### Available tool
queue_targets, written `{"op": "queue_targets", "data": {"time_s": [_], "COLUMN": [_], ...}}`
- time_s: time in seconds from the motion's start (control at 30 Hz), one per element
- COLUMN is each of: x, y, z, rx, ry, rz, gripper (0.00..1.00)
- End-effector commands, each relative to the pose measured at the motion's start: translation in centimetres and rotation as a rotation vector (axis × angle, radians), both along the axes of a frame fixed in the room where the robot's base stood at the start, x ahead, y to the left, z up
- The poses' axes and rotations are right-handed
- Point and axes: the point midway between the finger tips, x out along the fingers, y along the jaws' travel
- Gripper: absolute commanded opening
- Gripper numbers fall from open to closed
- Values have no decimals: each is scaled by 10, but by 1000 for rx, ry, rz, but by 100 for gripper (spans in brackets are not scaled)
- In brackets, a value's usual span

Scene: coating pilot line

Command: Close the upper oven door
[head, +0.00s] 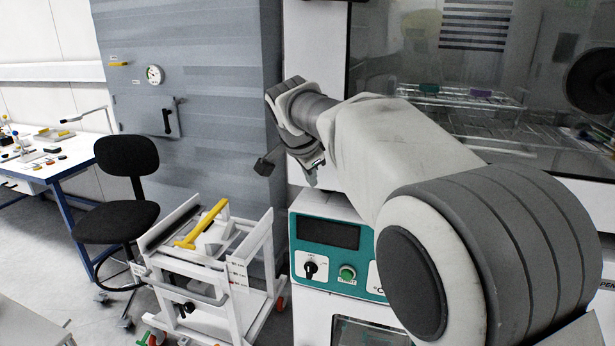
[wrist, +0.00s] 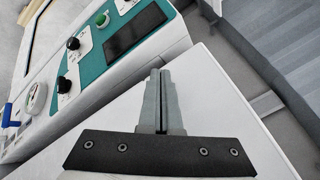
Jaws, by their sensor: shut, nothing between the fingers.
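The upper oven is the white cabinet on the right in the head view, with a large dark glass front (head: 420,55). Behind the glass are wire shelves with a teal and a purple item. I cannot tell how far its door stands open; my arm hides part of the front. My gripper (head: 312,175) hangs at the cabinet's left side, above the teal control panel (head: 338,255). In the wrist view my gripper (wrist: 160,75) is shut and empty, in front of a plain white surface (wrist: 215,95). I cannot tell whether it touches.
A white cart (head: 215,265) with a yellow-handled item stands left of the oven. Behind it is a tall grey cabinet (head: 200,90) with a dial and handle. A black chair (head: 125,190) and a workbench stand farther left. Some floor shows between them.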

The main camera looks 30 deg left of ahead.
Motion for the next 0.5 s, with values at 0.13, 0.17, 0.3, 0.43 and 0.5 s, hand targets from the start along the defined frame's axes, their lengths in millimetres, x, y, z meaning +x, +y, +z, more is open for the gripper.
{"op": "queue_targets", "data": {"time_s": [0.13,0.17,0.3,0.43,0.5], "x": [1,-4,-24,-39,-45], "y": [-4,-1,9,15,18], "z": [-1,8,35,57,65], "rx": [-1,1,1,-1,-1], "ry": [3,2,3,4,4], "rz": [-1,2,4,3,2], "gripper": [0,0,0,0,0]}}
